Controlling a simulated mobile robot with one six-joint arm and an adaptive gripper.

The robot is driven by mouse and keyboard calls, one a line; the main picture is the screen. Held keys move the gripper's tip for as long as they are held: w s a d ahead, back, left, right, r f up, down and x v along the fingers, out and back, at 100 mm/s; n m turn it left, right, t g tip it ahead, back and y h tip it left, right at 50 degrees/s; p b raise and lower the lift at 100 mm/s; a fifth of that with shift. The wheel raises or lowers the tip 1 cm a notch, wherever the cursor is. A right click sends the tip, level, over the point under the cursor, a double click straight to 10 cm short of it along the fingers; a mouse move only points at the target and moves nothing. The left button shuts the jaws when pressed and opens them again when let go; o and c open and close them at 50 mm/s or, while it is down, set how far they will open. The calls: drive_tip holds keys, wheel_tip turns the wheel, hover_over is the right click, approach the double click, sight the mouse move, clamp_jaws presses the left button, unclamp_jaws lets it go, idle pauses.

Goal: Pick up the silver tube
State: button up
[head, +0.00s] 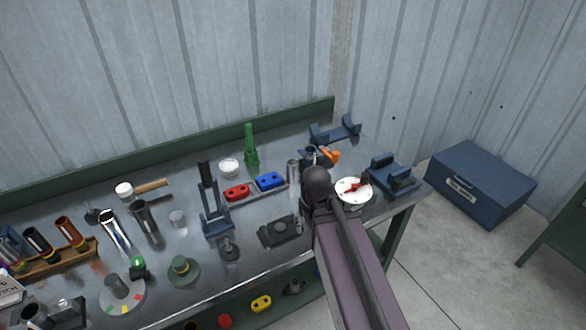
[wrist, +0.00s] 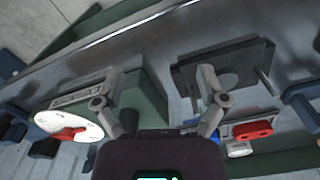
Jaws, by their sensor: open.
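A slim upright silver tube (head: 293,172) stands on the bench in the head view, just left of the dark end of my arm. A taller, shiny silver tube (head: 117,232) leans among the items at the left; I cannot tell which of the two the task names. My gripper (wrist: 160,76) shows in the wrist view with its two fingers spread wide and nothing held between them. In the head view my arm hides the fingers. I cannot make out a silver tube clearly in the wrist view.
The metal bench holds a black plate (head: 279,232), red block (head: 237,192), blue block (head: 270,181), green tool (head: 251,147) and blue clamp stand (head: 213,205). A white dial with red (head: 353,190) sits right of my arm. A blue box (head: 480,184) stands on the floor.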

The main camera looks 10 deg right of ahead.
sight(292, 162)
drive_tip(key=w+r+m+p, duration=0.1)
drive_tip(key=w+r+p, duration=0.3)
drive_tip(key=w, duration=0.5)
drive_tip(key=w+r+m+p, duration=0.2)
drive_tip(key=w+r+p, duration=0.2)
drive_tip(key=w, duration=0.6)
drive_tip(key=w+r+m+p, duration=0.2)
drive_tip(key=w+r+p, duration=0.2)
drive_tip(key=w, duration=0.5)
drive_tip(key=shift+w+a+r+p, duration=0.3)
drive_tip(key=shift+w+a+r, duration=0.05)
drive_tip(key=shift+w+r, duration=0.1)
drive_tip(key=shift+s+f, duration=0.1)
drive_tip(key=shift+f, duration=0.1)
wheel_tip(292, 162, down, 8)
drive_tip(key=b, duration=0.8)
drive_tip(key=shift+f+b, duration=0.15)
drive_tip(key=shift+b, duration=0.2)
drive_tip(key=shift+s+d+f+b, duration=0.1)
drive_tip(key=shift+d+f+b, duration=0.05)
drive_tip(key=shift+f+b, duration=2.45)
drive_tip(key=c, duration=1.1)
